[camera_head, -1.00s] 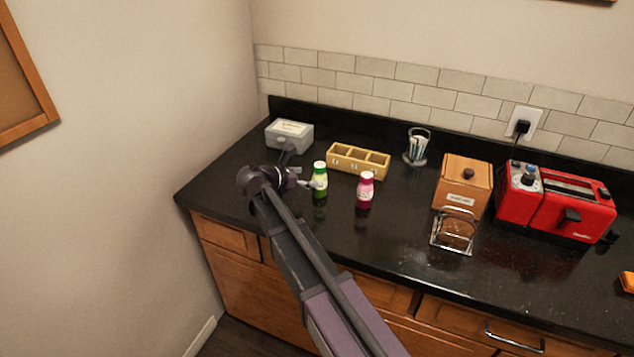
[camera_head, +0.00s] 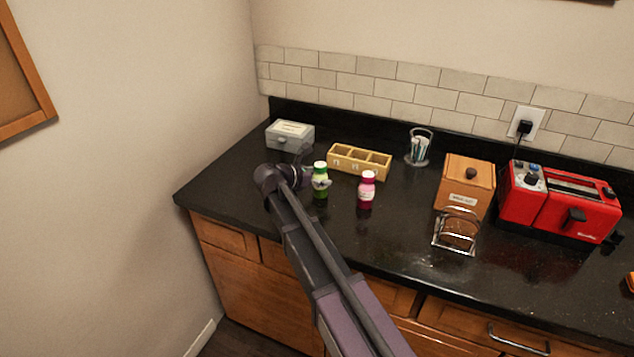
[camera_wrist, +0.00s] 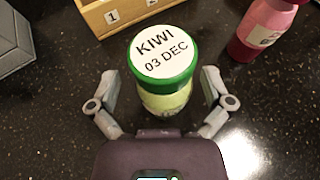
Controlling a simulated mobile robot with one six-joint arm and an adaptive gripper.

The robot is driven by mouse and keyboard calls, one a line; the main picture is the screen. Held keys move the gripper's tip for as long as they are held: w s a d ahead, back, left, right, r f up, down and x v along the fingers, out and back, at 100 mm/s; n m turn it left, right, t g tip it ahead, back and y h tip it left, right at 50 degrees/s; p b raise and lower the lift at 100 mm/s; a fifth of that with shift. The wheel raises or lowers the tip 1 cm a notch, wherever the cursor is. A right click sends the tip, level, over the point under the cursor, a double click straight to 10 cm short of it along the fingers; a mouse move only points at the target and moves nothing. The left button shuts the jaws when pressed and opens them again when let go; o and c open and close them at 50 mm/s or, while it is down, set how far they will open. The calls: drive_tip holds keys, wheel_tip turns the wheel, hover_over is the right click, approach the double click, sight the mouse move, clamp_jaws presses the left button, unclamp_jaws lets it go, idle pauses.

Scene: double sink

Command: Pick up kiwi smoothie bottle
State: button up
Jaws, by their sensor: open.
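The kiwi smoothie bottle (camera_head: 320,182) stands upright on the black counter, with a green cap and a light green body. In the wrist view the bottle (camera_wrist: 163,95) has a white lid label reading "KIWI 03 DEC". My gripper (camera_wrist: 163,80) is open, with one finger on each side of the bottle. Gaps show between the fingers and the bottle, so it is not clamped. In the head view my gripper (camera_head: 318,184) is at the bottle, and its left part is hidden behind my wrist.
A pink bottle (camera_head: 366,190) stands just right of the kiwi bottle; it also shows in the wrist view (camera_wrist: 266,28). A wooden divided box (camera_head: 359,162) is behind, and a grey box (camera_head: 289,136) is back left. A wooden container (camera_head: 465,185) and red toaster (camera_head: 560,207) are farther right.

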sight(320, 166)
idle(0.3)
drive_tip(key=c, duration=1.3)
drive_tip(key=shift+r, duration=0.2)
wheel_tip(320, 166, up, 3)
drive_tip(key=p, duration=0.3)
drive_tip(key=s, duration=0.5)
drive_tip(key=s+r+p, duration=0.1)
drive_tip(key=s, duration=0.4)
drive_tip(key=s+p, duration=0.1)
drive_tip(key=s, duration=0.5)
drive_tip(key=shift+a+r, duration=0.2)
drive_tip(key=shift+r, duration=0.1)
